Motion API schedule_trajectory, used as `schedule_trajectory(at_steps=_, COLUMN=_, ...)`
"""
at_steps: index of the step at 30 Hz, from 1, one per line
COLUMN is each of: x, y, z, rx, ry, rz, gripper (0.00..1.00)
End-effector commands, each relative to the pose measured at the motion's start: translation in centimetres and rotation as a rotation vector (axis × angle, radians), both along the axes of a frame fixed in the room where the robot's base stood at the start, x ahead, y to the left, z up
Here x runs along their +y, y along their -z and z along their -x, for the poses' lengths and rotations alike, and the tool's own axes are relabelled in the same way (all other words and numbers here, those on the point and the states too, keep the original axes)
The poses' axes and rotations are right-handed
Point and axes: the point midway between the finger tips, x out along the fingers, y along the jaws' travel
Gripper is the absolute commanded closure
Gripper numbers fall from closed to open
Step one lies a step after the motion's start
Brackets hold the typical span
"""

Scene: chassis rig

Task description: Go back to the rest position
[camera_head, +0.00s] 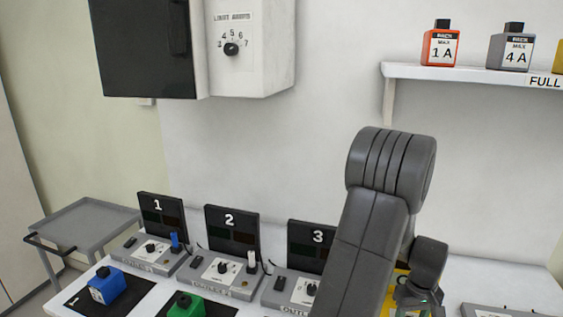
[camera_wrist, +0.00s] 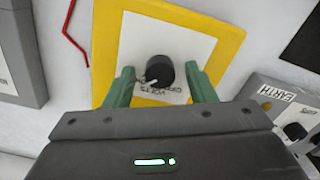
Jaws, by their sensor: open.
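My gripper (camera_wrist: 160,88) is open in the wrist view, its two green fingers apart. A black knob (camera_wrist: 159,72) on a white panel with a yellow border (camera_wrist: 231,40) shows between the fingertips. I cannot tell whether the fingers touch it. In the head view my grey arm reaches down at the right of centre and hides most of the yellow-edged unit (camera_head: 402,280); the fingers are mostly hidden there.
Stations 1 (camera_head: 160,215), 2 (camera_head: 232,229) and 3 (camera_head: 310,240) stand on the bench, with a blue block (camera_head: 106,287) and green block (camera_head: 186,306) in front. A grey trolley (camera_head: 85,222) stands left.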

Motion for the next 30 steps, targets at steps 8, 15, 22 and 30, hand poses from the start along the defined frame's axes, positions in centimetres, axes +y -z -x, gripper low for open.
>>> schedule_trajectory(at_steps=8, x=0.02, y=-0.22, z=0.02, rx=0.001, ry=-0.217, rz=-0.001, gripper=0.50)
schedule_trajectory(at_steps=15, x=0.01, y=-0.11, z=0.02, rx=0.001, ry=-0.364, rz=-0.001, gripper=0.50)
schedule_trajectory(at_steps=22, x=0.01, y=0.00, z=0.02, rx=0.000, ry=-0.419, rz=-0.001, gripper=0.50)
schedule_trajectory(at_steps=30, x=0.01, y=0.04, z=0.01, rx=0.000, ry=-0.422, rz=0.000, gripper=0.50)
